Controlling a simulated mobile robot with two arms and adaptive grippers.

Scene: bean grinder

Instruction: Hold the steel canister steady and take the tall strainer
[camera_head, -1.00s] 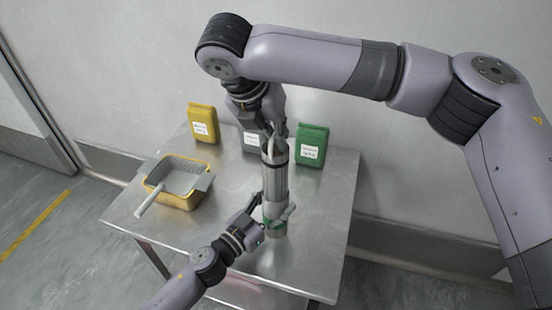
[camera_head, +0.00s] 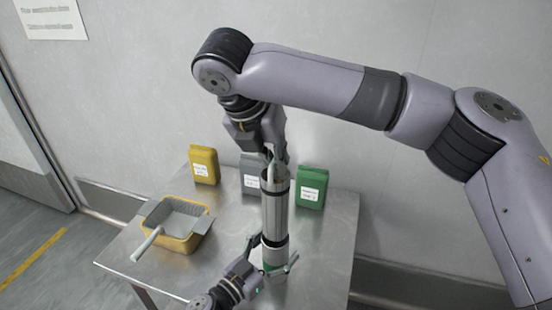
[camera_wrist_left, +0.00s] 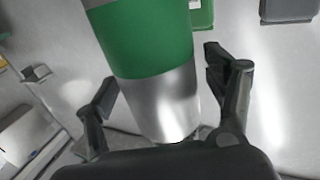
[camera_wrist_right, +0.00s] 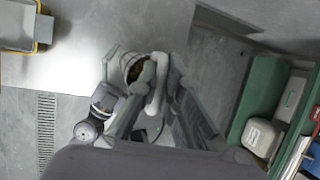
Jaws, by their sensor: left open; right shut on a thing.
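My right gripper (camera_head: 271,160) is shut on the strainer's upright handle; the rim and handle (camera_wrist_right: 158,92) also show in the right wrist view. My left gripper (camera_head: 268,272) is open, its fingers on either side of the canister's lower part (camera_wrist_left: 160,100), with visible gaps in the left wrist view.
A yellow tub (camera_head: 190,243) with a grey handled strainer basket (camera_head: 176,216) stands at the left of the steel table (camera_head: 325,235). Yellow (camera_head: 204,165), grey (camera_head: 250,180) and green (camera_head: 311,188) bags stand along the back by the wall. The table's right side is clear.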

